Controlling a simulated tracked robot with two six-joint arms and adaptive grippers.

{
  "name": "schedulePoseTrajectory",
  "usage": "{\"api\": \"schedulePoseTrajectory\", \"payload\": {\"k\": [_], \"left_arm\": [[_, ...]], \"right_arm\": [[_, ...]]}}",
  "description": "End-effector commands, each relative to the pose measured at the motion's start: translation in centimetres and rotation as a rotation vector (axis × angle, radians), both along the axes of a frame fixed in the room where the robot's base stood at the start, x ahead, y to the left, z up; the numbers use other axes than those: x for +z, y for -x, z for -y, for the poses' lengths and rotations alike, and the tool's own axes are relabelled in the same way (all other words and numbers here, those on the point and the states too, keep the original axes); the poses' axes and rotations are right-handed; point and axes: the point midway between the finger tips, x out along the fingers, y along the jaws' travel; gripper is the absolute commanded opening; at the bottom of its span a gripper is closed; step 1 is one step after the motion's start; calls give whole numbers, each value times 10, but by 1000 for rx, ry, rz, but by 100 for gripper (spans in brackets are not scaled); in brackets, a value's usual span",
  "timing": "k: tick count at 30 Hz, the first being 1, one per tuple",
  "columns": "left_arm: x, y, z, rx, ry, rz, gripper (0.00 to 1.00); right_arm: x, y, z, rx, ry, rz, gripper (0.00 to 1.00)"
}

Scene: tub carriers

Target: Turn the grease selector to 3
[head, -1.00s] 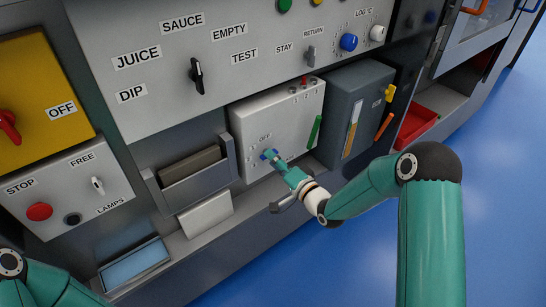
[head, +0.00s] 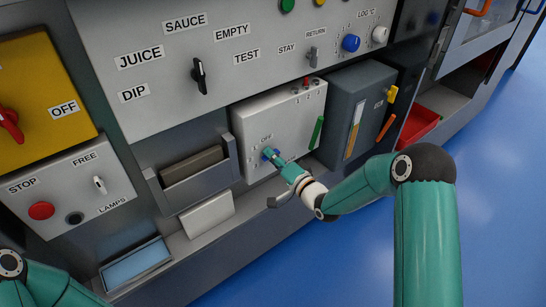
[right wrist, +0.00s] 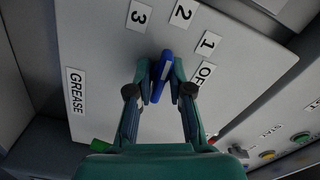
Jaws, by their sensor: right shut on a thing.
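The grease selector is a blue bar-shaped knob (right wrist: 163,76) on a pale panel (right wrist: 105,100), also seen small in the head view (head: 268,153). Labels GREASE (right wrist: 76,91), 3 (right wrist: 138,16), 2 (right wrist: 183,12), 1 (right wrist: 208,43) and a partly hidden OFF (right wrist: 203,72) stand around it. The knob's far end points roughly at 2, to the right of 3. My right gripper (right wrist: 161,76) is shut on the knob, one finger on each side; in the head view it reaches the panel's lower left (head: 274,158). My left gripper is out of view.
A grey box with a yellow gauge (head: 352,110) stands right of the panel. A metal holder (head: 195,175) is to its left, with a ledge below. The large panel above carries a black selector (head: 198,76) and a blue knob (head: 351,43).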

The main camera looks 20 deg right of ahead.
Motion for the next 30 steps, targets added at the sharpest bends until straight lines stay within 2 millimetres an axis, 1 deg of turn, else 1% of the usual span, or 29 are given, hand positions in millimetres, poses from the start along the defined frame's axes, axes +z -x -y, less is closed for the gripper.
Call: {"api": "schedulePoseTrajectory", "payload": {"k": [5,11,17,30], "left_arm": [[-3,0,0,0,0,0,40],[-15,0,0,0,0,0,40],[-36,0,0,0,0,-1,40],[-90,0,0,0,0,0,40]], "right_arm": [[-3,1,0,-15,8,-3,0],[-6,1,-1,-15,68,19,0],[-9,0,-2,-12,186,60,0],[-12,0,-4,-7,532,184,0]]}}
